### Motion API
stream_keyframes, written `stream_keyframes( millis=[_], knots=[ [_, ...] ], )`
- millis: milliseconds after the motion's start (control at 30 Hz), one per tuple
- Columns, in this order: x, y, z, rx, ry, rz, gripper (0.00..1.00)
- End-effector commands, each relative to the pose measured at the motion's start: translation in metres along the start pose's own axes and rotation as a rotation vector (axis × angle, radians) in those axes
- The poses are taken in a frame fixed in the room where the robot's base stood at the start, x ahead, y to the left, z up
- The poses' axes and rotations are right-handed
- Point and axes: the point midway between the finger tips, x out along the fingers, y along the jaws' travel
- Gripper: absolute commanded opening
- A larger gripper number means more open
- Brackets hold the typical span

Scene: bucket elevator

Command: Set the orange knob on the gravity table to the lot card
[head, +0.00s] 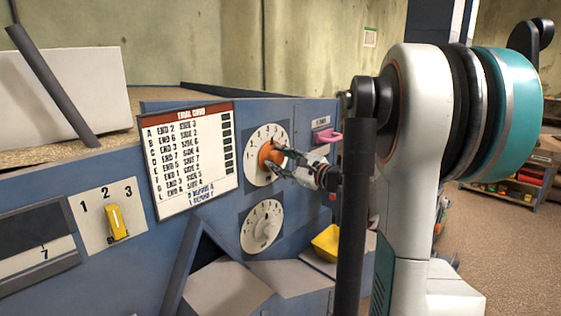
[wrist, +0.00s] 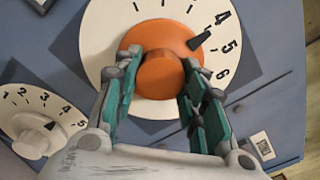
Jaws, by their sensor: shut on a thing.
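The orange knob (head: 268,155) sits on a white numbered dial (head: 258,176) on the blue panel of the gravity table. My gripper (wrist: 168,78) is shut on the orange knob (wrist: 165,50), with a finger on each side of it. In the wrist view its black pointer (wrist: 200,41) lies between the 4 and the 5, nearer the 5. The lot card (head: 190,160), headed in red, hangs left of the dial. It lists lettered rows with END and SIDE numbers; its small print is hard to read. My gripper hides part of the dial in both views.
A white knob on a smaller dial (head: 262,227) sits below. A yellow switch (head: 116,222) stands by the numbers 1 to 3 at left. A pink handle (head: 328,136) is to the right, and a yellow scoop-like object (head: 327,243) lies lower down.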

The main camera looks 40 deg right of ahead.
Motion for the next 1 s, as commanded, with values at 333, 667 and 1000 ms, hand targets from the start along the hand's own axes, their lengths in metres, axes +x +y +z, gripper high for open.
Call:
stream_keyframes(
  millis=[333, 667, 1000],
  knots=[
    [-0.0001, 0.0004, -0.0003, -0.143, 0.0, 0.001, 0.15],
    [-0.0001, -0.0001, -0.0001, -0.43, 0.0, 0.001, 0.15],
    [-0.0002, -0.0004, 0.0001, -0.698, 0.0, 0.001, 0.15]
  ],
)
